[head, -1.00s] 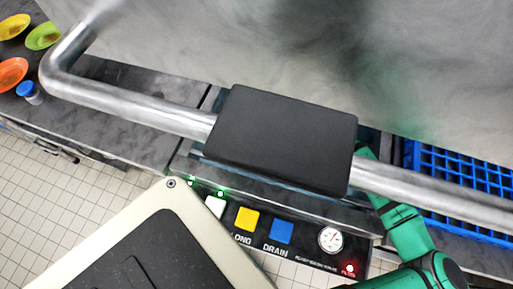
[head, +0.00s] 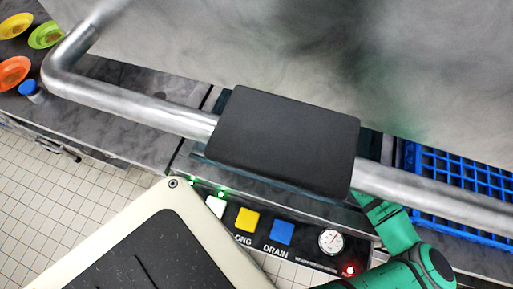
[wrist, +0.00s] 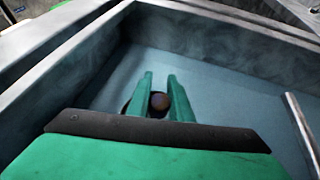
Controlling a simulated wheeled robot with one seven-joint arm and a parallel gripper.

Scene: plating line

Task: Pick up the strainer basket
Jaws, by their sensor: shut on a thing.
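In the wrist view, my gripper (wrist: 159,86) has its two green fingers down inside a blue-grey sink basin (wrist: 225,115). The fingers are shut on a small, dark, round knob, which I take to be the top of the strainer basket (wrist: 159,101). A dark rim shows just outside the fingers at the basin floor; the rest of the basket is hidden by the fingers and my wrist. In the head view, the gripper and basket are hidden behind the hood and its handle.
A steel bar handle (head: 135,108) with a black pad (head: 283,140) crosses the head view before a large steel hood (head: 300,50). A button panel (head: 262,230) is below. A blue rack (head: 460,185) lies right; colored dishes (head: 14,72) lie left. Basin walls (wrist: 235,40) surround my fingers.

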